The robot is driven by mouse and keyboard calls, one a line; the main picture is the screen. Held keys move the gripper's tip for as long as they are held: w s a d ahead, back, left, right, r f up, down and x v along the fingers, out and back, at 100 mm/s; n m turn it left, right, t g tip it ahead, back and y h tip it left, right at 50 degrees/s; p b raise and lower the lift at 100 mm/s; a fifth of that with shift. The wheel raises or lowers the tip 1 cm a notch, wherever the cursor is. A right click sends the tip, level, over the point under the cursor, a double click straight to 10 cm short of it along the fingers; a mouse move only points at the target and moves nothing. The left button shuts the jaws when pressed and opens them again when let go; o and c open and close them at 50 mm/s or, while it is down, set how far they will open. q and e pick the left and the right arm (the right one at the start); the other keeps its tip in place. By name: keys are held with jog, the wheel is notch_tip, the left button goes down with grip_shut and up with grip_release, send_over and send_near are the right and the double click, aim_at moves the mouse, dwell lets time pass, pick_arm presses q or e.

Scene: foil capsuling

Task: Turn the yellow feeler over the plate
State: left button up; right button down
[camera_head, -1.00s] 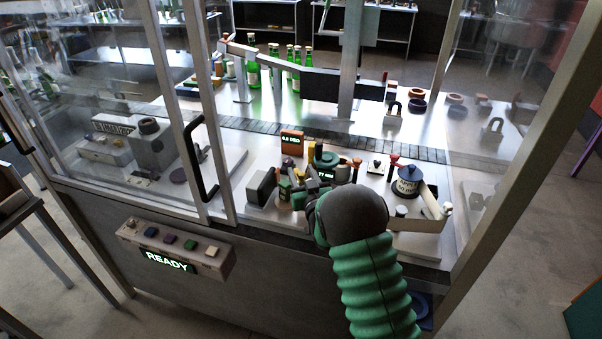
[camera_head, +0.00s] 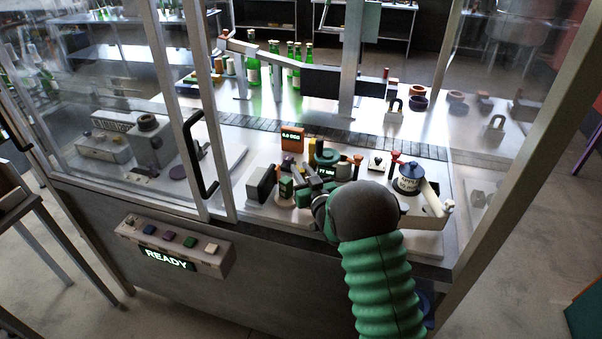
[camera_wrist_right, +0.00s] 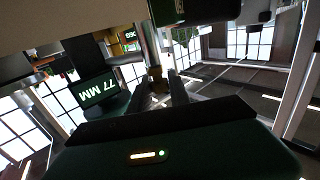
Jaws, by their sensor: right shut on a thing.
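My right gripper (camera_head: 312,190) reaches through the open front of the cabinet to the small device with a dark green round top (camera_head: 326,158). In the right wrist view the two fingers (camera_wrist_right: 160,90) are close together around a small yellow-brown piece (camera_wrist_right: 156,73), which looks like the yellow feeler. Its full shape and how it sits over the plate are hidden. A 77 MM display (camera_wrist_right: 98,90) stands just left of the fingers. My left gripper is not in view.
An orange display (camera_head: 292,139) reading about 0.0 DEG stands behind the device. A dark blue pot (camera_head: 409,178) and a pale lever (camera_head: 434,199) are to the right. A grey block (camera_head: 261,183) is to the left. The door frame with a black handle (camera_head: 200,155) bounds the left side.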

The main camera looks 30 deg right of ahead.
jog(key=n+y+b, duration=0.1)
jog(key=n+y, duration=0.1)
jog(key=y, duration=0.1)
jog(key=shift+d+y, duration=0.15)
jog(key=shift+y, duration=0.25)
jog(key=shift+r+n+g+y, duration=0.1)
jog(key=shift+n+g+y, duration=0.2)
jog(key=shift+n+y, duration=1.35)
jog(key=shift+r+n+g+y, duration=0.1)
jog(key=shift+n+g+y, duration=0.2)
jog(key=shift+n+y, duration=1.3)
jog(key=shift+m+y, duration=0.45)
jog(key=shift+y, duration=0.2)
jog(key=c, duration=1.2)
grip_release()
jog(key=shift+c, duration=0.2)
jog(key=shift+o, duration=0.2)
jog(key=shift+s, duration=0.1)
